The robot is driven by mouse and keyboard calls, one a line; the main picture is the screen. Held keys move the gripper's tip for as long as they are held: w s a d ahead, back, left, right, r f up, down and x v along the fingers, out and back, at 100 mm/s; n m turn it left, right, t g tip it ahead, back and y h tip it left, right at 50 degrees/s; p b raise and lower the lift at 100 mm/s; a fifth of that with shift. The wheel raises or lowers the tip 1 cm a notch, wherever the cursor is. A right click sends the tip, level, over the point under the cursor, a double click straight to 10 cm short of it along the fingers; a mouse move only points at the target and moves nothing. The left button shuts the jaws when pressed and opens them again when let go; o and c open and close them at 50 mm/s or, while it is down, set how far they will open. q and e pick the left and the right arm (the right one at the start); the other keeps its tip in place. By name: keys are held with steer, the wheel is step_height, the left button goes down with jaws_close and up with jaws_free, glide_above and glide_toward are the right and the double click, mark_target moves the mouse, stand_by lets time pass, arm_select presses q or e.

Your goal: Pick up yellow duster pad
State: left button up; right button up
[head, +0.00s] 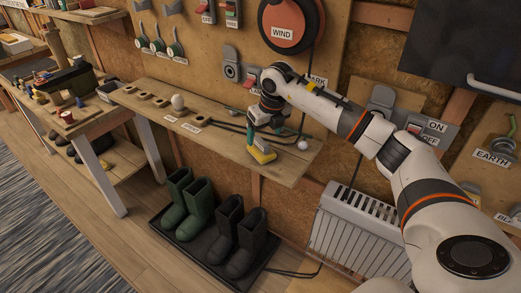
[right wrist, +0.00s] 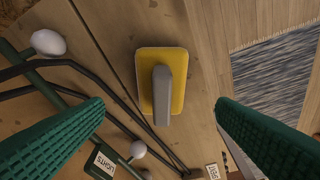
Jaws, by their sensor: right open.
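The yellow duster pad (right wrist: 147,68) lies on the wooden shelf, seen from above in the right wrist view. It has rounded corners and a grey handle (right wrist: 163,95) along its middle. In the head view the pad (head: 264,156) shows near the shelf's right end, just below my right gripper (head: 262,137). My right gripper's green fingers (right wrist: 160,104) are spread wide on either side of the pad, apart from it, with nothing between them. In the head view the gripper partly hides the pad. My left gripper is not in view.
Dark bent rods with white balls (right wrist: 48,43) lie left of the pad in the right wrist view, close to the left finger. Boots (head: 228,230) and a white radiator (head: 350,235) stand below.

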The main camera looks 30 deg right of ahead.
mark_target(262, 140)
steer(key=x, duration=0.6)
steer(key=shift+w+f, duration=0.25)
